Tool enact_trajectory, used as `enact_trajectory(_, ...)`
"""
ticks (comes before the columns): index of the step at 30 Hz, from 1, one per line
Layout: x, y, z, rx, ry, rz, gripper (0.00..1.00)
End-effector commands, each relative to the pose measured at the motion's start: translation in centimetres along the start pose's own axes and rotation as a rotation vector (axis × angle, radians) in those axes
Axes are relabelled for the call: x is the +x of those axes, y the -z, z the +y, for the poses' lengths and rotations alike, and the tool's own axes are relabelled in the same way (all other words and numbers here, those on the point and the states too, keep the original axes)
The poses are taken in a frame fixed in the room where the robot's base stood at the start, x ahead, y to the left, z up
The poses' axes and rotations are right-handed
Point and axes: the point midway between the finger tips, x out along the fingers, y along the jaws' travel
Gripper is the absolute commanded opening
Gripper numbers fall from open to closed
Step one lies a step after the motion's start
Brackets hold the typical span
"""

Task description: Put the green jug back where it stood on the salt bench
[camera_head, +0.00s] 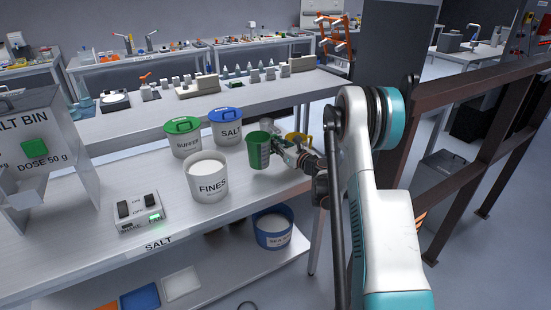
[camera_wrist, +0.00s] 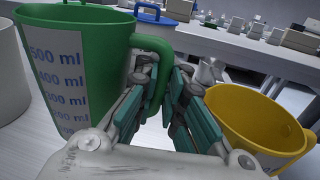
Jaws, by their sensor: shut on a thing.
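The green jug (camera_head: 258,150) is at the right part of the salt bench (camera_head: 250,183), upright, to the right of the FINES tub. It also shows large in the wrist view (camera_wrist: 85,60), with its measuring scale facing me and its handle on the right. My gripper (camera_head: 285,152) is at the jug's right side. In the wrist view my gripper (camera_wrist: 165,85) is shut on the jug's handle. Whether the jug's base touches the bench top cannot be told.
A yellow jug (camera_wrist: 260,125) stands close to the right of my gripper. The FINES tub (camera_head: 208,178), green-lidded BUFFER tub (camera_head: 183,138) and blue-lidded SALT tub (camera_head: 226,128) stand left and behind. A switch box (camera_head: 140,212) is at the front left. Bare bench lies before the jug.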

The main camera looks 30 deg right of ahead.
Motion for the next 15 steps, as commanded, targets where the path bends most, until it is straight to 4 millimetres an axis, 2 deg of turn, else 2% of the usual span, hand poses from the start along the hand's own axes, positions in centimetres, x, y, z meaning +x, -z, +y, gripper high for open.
enact_trajectory(5, 0.0, 1.0, -0.1, 0.000, 0.000, 0.000, 0.00)
enact_trajectory(12, 0.0, 4.4, -0.3, 0.000, 0.000, 0.000, 0.00)
enact_trajectory(15, 0.0, 4.9, -0.3, 0.000, 0.000, 0.000, 0.00)
